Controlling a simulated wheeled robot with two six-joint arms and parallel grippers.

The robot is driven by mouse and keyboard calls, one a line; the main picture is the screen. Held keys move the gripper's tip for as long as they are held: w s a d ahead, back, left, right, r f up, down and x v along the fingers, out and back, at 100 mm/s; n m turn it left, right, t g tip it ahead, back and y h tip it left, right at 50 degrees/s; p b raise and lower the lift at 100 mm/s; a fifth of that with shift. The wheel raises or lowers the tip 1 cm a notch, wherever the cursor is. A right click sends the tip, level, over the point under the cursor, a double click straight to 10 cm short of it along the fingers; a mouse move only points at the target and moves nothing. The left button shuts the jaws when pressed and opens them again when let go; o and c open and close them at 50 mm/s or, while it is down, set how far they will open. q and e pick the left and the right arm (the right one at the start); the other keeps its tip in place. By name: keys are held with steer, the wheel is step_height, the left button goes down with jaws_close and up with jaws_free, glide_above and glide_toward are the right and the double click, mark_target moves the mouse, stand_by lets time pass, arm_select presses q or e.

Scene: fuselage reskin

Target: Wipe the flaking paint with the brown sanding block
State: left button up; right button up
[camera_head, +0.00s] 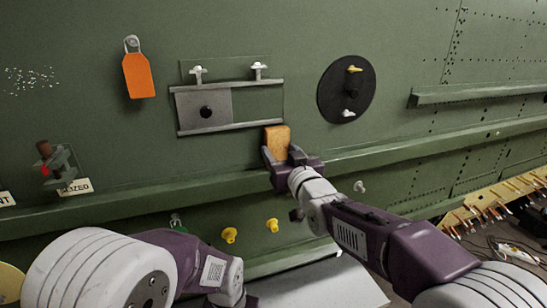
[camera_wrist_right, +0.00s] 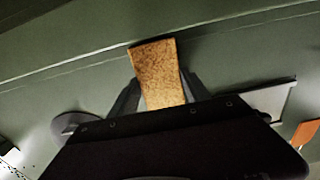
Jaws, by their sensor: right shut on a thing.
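The flaking paint (camera_head: 31,79) is a patch of pale specks on the green fuselage skin at the upper left of the head view. The brown sanding block (camera_head: 277,142) is held upright in my right gripper (camera_head: 281,157), in front of the wall below the grey sliding panel. The block also shows between the fingers in the right wrist view (camera_wrist_right: 157,75). My right gripper is well to the right of and below the flaking paint. My left arm shows at the bottom of the head view, but its gripper fingers are not visible.
An orange tag (camera_head: 138,76) hangs between the paint patch and the railed panel (camera_head: 204,107). A black disc (camera_head: 346,90) is on the right. A green ledge (camera_head: 130,199) crosses below. A red-and-brown fitting (camera_head: 47,160) sticks out at left, and yellow knobs (camera_head: 229,235) sit below the ledge.

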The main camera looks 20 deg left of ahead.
steer(key=shift+w+d, duration=0.55)
steer(key=shift+d, duration=0.25)
steer(key=w+d+p, duration=0.1)
steer(key=w+d, duration=0.1)
steer(key=d, duration=0.1)
steer(key=shift+w, duration=0.15)
steer(key=s+a+b, duration=0.1)
steer(key=a+b, duration=0.1)
steer(key=b, duration=0.1)
steer(key=shift+s+a+f, duration=0.15)
steer(key=shift+s+a, duration=0.25)
steer(key=shift+s+a+r, duration=0.2)
steer(key=shift+a, duration=0.05)
steer(key=b, duration=0.1)
steer(key=s+a+b, duration=0.1)
steer(key=shift+a+f+b, duration=0.2)
steer(key=shift+f+b, duration=0.1)
steer(key=shift+b, duration=0.1)
steer(key=shift+s+a+r, duration=0.2)
steer(key=shift+a+r, duration=0.05)
steer(key=shift+a, duration=0.15)
steer(key=shift+s+a, duration=0.35)
steer(key=shift+a, duration=0.15)
